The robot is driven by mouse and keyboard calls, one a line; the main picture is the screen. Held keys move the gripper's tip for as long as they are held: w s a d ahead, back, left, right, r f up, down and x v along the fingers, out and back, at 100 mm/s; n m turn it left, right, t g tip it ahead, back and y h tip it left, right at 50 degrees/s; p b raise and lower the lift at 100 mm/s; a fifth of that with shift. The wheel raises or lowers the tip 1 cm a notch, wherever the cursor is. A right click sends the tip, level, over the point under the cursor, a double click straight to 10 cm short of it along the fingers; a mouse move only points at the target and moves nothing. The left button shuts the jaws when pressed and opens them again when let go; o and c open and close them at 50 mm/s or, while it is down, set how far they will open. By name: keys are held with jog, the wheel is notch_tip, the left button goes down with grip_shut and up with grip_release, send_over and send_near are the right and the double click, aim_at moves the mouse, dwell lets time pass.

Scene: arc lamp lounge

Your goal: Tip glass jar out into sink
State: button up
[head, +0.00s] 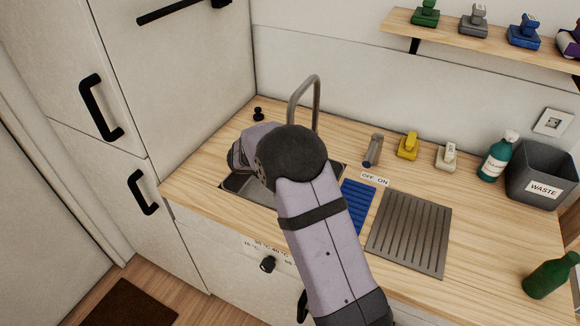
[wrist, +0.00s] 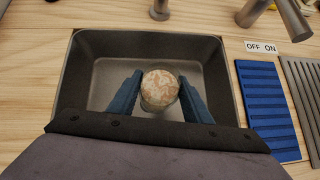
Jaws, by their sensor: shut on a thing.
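In the wrist view, my gripper (wrist: 159,97) is over the sink (wrist: 90,52), with a blue finger on each side of a round, mottled cream and brown thing (wrist: 160,88). This looks like the jar seen end-on, and my gripper is shut on it. I cannot make out clear glass walls or tell how far the jar is tilted. In the head view, my arm hides the gripper, the jar and most of the sink (head: 236,184).
A curved tap (head: 318,100) rises behind the sink. A blue ribbed mat (head: 357,203) and a grey ribbed drainer (head: 410,230) lie to the right. A waste bin (head: 541,172), a teal spray bottle (head: 495,158) and a green bottle (head: 551,276) stand farther right.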

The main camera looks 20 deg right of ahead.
jog(key=a+f+m, duration=0.1)
jog(key=s+a+f+m+g+b, duration=0.1)
jog(key=f, duration=0.1)
jog(key=s+a+f+m+g+h+b, duration=0.1)
jog(key=f, duration=0.1)
jog(key=shift+a+f, duration=0.1)
jog(key=shift+a, duration=0.25)
jog(key=y+b, duration=0.1)
jog(key=m+t+y+b, duration=0.1)
jog(key=b, duration=0.1)
jog(key=shift+d+r+y, duration=0.2)
jog(key=shift+d+y, duration=0.05)
jog(key=shift+y, duration=0.05)
jog(key=shift+s+r+m+t+y+p, duration=0.1)
jog(key=shift+r+m+t+y+p, duration=0.25)
jog(key=shift+y, duration=0.35)
jog(key=shift+r+m+t+y+p, duration=0.1)
jog(key=shift+m+t+y, duration=0.25)
jog(key=shift+t+y, duration=0.3)
